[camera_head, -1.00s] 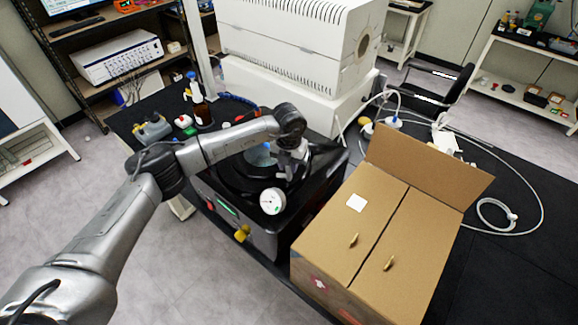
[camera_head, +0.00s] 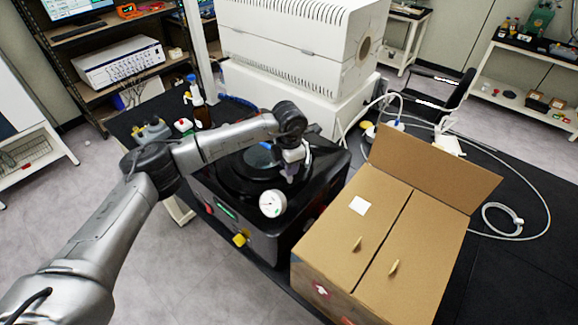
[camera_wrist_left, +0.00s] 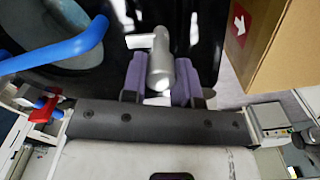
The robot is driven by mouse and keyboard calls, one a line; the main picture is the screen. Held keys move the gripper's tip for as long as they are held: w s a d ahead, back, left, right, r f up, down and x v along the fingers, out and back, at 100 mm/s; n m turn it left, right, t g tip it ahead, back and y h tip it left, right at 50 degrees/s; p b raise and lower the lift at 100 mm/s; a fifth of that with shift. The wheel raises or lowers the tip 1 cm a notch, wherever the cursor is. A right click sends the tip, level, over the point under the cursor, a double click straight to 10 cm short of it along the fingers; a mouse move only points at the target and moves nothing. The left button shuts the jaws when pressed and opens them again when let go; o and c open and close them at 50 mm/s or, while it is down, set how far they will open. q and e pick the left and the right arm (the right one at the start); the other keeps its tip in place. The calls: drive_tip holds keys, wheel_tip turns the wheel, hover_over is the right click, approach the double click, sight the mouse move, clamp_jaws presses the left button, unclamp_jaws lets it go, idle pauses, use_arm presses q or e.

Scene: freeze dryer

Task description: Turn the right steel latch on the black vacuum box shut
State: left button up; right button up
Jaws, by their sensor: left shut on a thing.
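The black vacuum box (camera_head: 235,213) stands on the black bench, with a round lid and a white gauge (camera_head: 272,203) on its front. My left gripper (camera_head: 289,172) reaches over the box's right side. In the left wrist view, its two purple fingers (camera_wrist_left: 159,80) are shut on the steel latch (camera_wrist_left: 160,52), one finger on each side of its shiny cylindrical end. A short arm of the latch points left there. In the head view the latch is hidden by the gripper. My right gripper is in neither view.
A cardboard box (camera_head: 352,239) with an open flap stands close to the right of the vacuum box. A large white unit (camera_head: 290,75) stands behind. A blue curved handle (camera_wrist_left: 60,47) lies left of the fingers in the wrist view. Bottles stand at the back left.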

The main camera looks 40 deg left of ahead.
use_arm(q)
drive_tip(key=shift+m, duration=0.4)
drive_tip(key=o, duration=0.9)
drive_tip(key=shift+r, duration=0.25)
wheel_tip(320, 180, up, 13)
drive_tip(key=shift+r+b, duration=0.2)
drive_tip(key=shift+b, duration=0.55)
